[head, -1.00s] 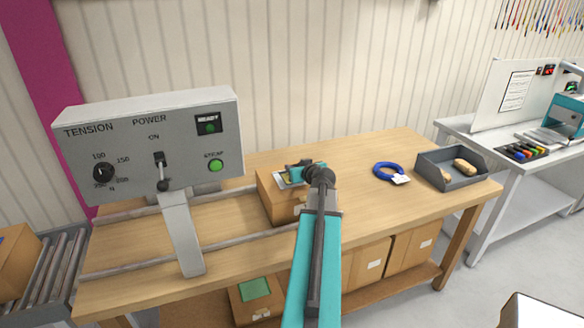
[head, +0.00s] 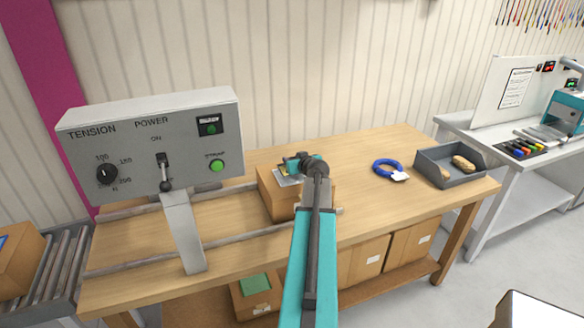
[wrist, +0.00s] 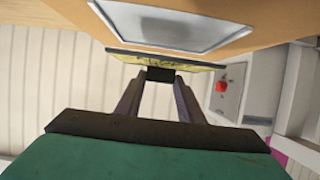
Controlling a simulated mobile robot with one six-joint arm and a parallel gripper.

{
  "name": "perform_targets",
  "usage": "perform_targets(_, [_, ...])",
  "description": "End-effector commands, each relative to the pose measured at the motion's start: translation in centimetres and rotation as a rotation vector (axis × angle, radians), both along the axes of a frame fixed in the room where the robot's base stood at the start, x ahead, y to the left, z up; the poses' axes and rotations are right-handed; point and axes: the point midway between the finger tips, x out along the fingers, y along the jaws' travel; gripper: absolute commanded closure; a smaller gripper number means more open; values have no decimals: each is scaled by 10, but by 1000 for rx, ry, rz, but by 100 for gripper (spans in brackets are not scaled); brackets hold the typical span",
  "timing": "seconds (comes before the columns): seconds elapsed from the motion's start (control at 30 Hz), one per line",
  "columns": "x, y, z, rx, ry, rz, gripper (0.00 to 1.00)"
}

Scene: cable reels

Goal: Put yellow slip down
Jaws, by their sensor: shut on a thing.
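My gripper (wrist: 160,85) is shut on the yellow slip (wrist: 195,66), which shows edge-on as a thin yellow strip with a dark edge in the wrist view. The slip is close to the top of a cardboard box (wrist: 255,38) and beside a grey, pale-bordered pouch (wrist: 165,22) on it. I cannot tell whether slip and box touch. In the head view my gripper (head: 298,166) is over the cardboard box (head: 281,204) on the wooden bench, by the grey pouch (head: 288,181). My arm hides part of the box, and the slip is not clear there.
The grey control panel (head: 190,125) stands left of the box, with rails (head: 240,236) along the bench. A blue coil (head: 386,168) with a white tag and a grey tray (head: 436,178) lie to the right.

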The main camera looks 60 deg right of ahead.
Motion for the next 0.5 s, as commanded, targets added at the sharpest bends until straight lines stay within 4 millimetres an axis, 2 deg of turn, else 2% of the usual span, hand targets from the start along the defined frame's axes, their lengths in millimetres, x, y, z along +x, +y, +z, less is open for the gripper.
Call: perform_targets(0.5, [3, -2, -34, 1, -1, 1, 88])
